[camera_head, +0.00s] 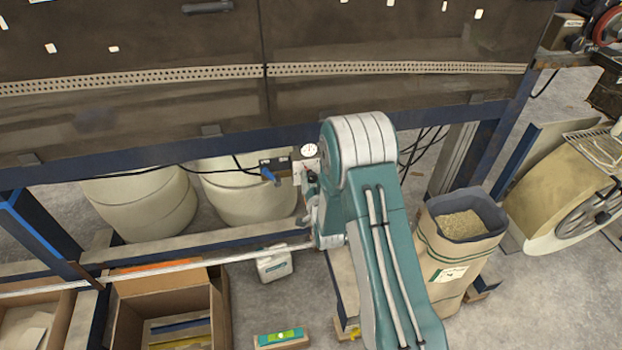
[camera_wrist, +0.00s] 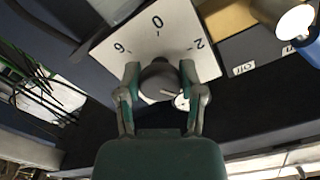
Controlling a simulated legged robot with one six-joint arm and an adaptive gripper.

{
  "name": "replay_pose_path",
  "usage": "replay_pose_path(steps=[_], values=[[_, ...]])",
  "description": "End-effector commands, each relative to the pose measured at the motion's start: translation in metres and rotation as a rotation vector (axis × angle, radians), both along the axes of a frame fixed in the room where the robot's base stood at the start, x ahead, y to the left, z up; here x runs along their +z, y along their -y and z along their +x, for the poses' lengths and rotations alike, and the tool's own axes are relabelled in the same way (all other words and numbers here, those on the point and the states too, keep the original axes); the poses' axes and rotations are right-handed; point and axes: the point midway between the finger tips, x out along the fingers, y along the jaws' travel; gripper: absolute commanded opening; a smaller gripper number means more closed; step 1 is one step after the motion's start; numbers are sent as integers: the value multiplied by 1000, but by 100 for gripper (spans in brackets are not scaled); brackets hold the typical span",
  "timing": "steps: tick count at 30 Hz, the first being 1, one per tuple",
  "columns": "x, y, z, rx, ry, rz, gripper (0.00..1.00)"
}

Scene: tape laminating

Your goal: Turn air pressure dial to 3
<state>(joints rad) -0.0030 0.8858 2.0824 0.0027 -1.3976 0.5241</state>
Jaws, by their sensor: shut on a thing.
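The air pressure dial is a dark round knob (camera_wrist: 160,76) in front of a white plate (camera_wrist: 150,40) in the wrist view. Several numbers show on the plate: 0 at the top middle, 2 to the right and one like 6 to the left. A 3 is not visible. A pale line shows on the knob, pointing toward the right. My gripper (camera_wrist: 159,84) is shut on the knob, one finger on each side. In the head view my arm covers most of the dial; a small white gauge (camera_head: 308,150) shows just above the wrist.
A dark box with a blue lever (camera_head: 271,174) sits left of the gauge. Cables hang along the blue frame beam (camera_head: 90,170). White barrels (camera_head: 140,205) stand behind. A paper sack (camera_head: 455,245) is right of my arm. Cardboard boxes (camera_head: 165,300) are at lower left.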

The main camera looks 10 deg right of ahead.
Motion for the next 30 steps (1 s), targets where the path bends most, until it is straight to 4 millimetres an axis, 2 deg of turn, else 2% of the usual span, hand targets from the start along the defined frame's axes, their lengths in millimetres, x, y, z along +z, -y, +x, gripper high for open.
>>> replay_pose_path(steps=[3, 4, 5, 6, 20, 23, 30], values=[[-1, 0, 0, 1, -3, -1, 2], [-1, 0, 0, 0, -2, -1, 63], [-1, 0, 0, 0, -2, -1, 76], [-1, 0, 0, 0, -2, -1, 85], [0, 0, -6, 0, -2, -1, 85], [-1, 0, -19, 0, -4, -1, 85], [-2, 0, -69, 0, -6, -1, 85]])
